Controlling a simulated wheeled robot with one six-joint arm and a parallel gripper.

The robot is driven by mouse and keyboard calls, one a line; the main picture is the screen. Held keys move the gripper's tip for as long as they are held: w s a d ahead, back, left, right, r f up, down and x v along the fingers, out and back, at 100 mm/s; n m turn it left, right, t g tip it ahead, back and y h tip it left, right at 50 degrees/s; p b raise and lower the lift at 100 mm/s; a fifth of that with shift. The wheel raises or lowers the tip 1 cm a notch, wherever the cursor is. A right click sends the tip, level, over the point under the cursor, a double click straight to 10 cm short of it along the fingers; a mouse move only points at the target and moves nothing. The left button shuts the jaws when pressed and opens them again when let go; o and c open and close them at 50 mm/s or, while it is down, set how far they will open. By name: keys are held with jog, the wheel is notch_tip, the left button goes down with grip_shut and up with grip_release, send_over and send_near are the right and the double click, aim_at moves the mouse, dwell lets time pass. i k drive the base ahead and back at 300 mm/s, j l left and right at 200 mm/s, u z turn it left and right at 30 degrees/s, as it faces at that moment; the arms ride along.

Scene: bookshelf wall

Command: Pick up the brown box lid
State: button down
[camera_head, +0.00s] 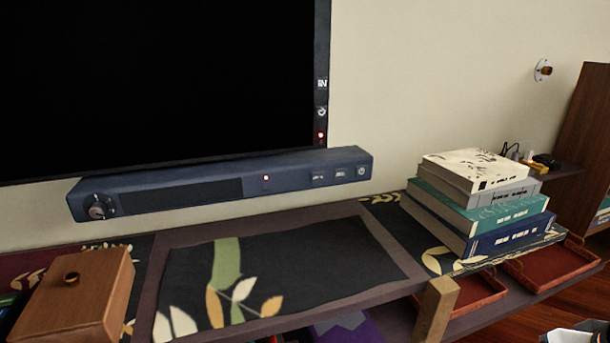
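The brown box lid (75,290) is at the lower left, on top of a wooden box on the shelf. It is flat and orange-brown, with a small dark round knob (72,277) on top. The box's right side shows below it, and its lower part is cut off by the picture's bottom edge. A grey and black part, which looks like part of my gripper (578,335), shows in the bottom right corner, far from the lid. It is cut off, and I cannot see its fingertips or whether it holds anything.
A dark shelf top (280,270) with a leaf pattern lies right of the box. A stack of books (480,205) stands farther right, near red trays (550,268). A blue soundbar (225,185) sits behind, under a large black screen (160,80). A wooden block (434,308) stands at the front.

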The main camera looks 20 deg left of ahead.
aim_at(76, 292)
jog(key=u, duration=2.1)
